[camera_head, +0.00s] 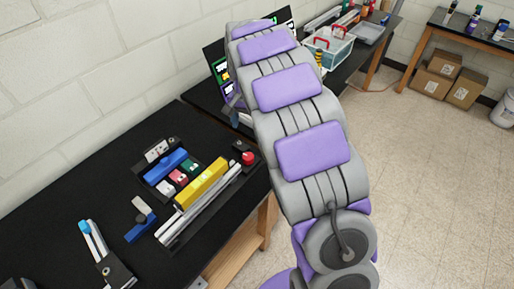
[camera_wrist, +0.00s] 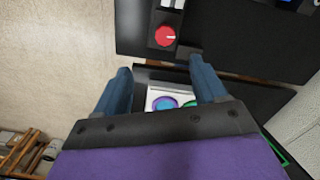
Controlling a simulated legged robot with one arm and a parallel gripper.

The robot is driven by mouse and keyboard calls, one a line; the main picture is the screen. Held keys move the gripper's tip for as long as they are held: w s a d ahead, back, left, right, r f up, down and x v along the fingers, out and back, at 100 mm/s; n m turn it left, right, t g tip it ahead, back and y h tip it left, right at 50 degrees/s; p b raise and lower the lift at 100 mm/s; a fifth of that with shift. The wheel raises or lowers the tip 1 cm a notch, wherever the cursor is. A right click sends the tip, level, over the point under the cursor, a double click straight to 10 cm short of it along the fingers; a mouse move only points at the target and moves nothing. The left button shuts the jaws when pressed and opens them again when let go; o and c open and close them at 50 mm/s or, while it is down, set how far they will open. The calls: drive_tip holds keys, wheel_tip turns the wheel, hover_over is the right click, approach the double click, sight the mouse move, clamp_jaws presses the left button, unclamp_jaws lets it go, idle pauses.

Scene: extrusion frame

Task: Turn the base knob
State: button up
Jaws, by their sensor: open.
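A red round knob (camera_wrist: 165,36) with a small white mark sits on a black block, near the top of the wrist view. In the head view the red knob (camera_head: 248,158) is at the right end of the black table, just left of my arm. My gripper (camera_wrist: 160,82) shows two blue-grey fingers spread apart with nothing held between them. The knob lies beyond the fingertips, apart from them.
The black table (camera_head: 60,205) holds a yellow block (camera_head: 202,183), silver rails (camera_head: 200,212) and coloured blocks. A dark panel with coloured icons (camera_head: 222,72) stands behind. In the wrist view a white panel with a purple-blue disc (camera_wrist: 164,103) lies below the fingers.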

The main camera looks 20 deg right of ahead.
drive_tip(key=w, duration=0.1)
drive_tip(key=b, duration=0.1)
hover_over(248, 157)
wheel_tip(248, 157, down, 7)
wheel_tip(248, 157, down, 9)
drive_tip(key=shift+w+f+b, duration=0.1)
drive_tip(key=shift+f+b, duration=0.05)
drive_tip(key=shift+b, duration=0.45)
drive_tip(key=shift+a+f, duration=0.25)
drive_tip(key=shift+f, duration=0.55)
drive_tip(key=shift+d, duration=0.1)
drive_tip(key=shift+d, duration=0.15)
drive_tip(key=shift+c, duration=0.6)
drive_tip(key=c, duration=0.9)
drive_tip(key=shift+c, duration=0.2)
